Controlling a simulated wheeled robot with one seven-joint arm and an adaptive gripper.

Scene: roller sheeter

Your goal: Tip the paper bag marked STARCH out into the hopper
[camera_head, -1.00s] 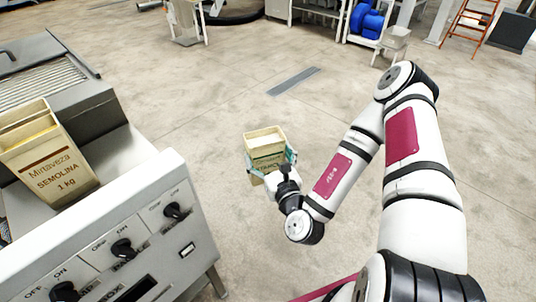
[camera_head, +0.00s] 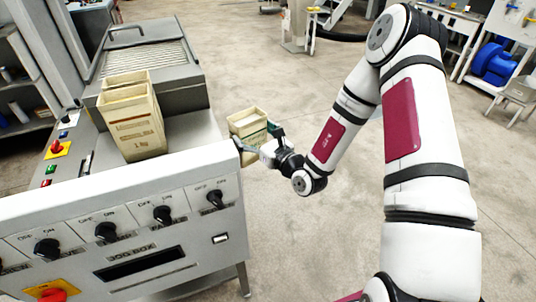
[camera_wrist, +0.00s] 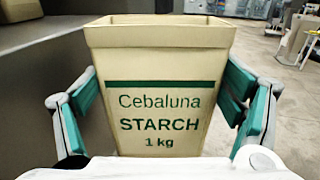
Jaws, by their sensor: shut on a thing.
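The paper bag marked STARCH (camera_wrist: 160,100) is tan with a green stripe and dark lettering, and stands upright in the wrist view. My gripper (camera_wrist: 162,120) is shut on it, with green-padded fingers against its left and right sides. In the head view the same bag (camera_head: 247,118) is held upright just right of the machine's side, its pale top facing up. My gripper (camera_head: 262,143) is partly hidden there by the machine's corner and my wrist. I cannot make out a hopper clearly in either view.
The roller machine (camera_head: 200,160) fills the left, with a row of knobs on its front panel. Tan bags (camera_head: 135,125) stand on its top plate, left of the held bag. Open floor (camera_head: 310,230) lies right of the machine.

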